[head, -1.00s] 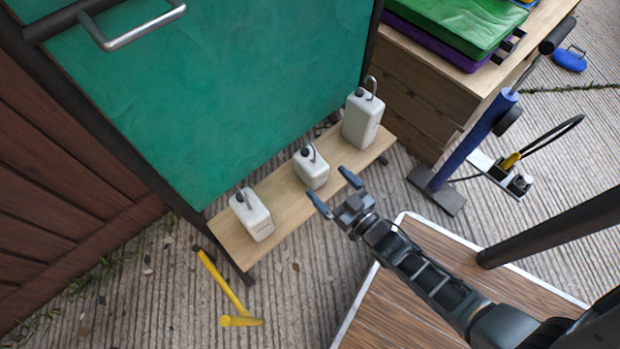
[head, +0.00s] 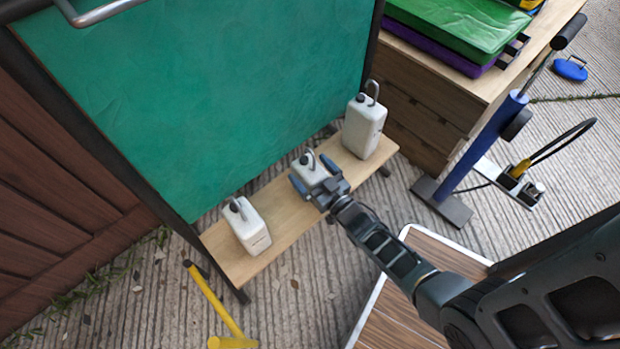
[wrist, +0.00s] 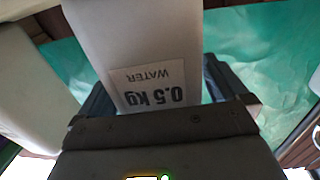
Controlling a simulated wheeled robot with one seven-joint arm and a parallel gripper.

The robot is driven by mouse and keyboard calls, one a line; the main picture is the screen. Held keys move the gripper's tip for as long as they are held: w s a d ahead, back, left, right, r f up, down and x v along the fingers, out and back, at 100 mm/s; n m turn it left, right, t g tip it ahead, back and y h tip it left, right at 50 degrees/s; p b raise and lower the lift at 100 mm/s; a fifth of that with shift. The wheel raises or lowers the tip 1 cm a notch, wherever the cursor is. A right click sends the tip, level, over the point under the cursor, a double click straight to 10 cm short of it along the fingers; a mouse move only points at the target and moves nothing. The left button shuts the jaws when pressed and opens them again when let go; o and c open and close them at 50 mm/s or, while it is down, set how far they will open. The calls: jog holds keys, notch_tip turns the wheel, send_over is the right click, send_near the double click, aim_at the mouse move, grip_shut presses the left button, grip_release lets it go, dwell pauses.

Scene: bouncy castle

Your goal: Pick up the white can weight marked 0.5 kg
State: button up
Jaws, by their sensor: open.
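The white can weight (head: 309,170) stands on the wooden shelf between two other white cans. In the wrist view the can (wrist: 135,45) fills the upper middle, with a label reading "0.5 kg WATER" upside down. My gripper (head: 312,178) is open, with one finger on each side of this can. In the wrist view dark fingers show left and right of the can. I cannot tell whether they touch it. The can's lower front is hidden by my gripper in the head view.
A larger white can (head: 364,126) stands to the right on the shelf (head: 290,215), and another white can (head: 247,225) to the left. A green board (head: 200,100) rises behind. A yellow hammer (head: 222,315) lies on the ground. A blue pump (head: 490,140) stands at right.

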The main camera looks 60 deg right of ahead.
jog(key=shift+w+d, duration=0.15)
jog(key=shift+w, duration=0.2)
jog(key=c, duration=1.5)
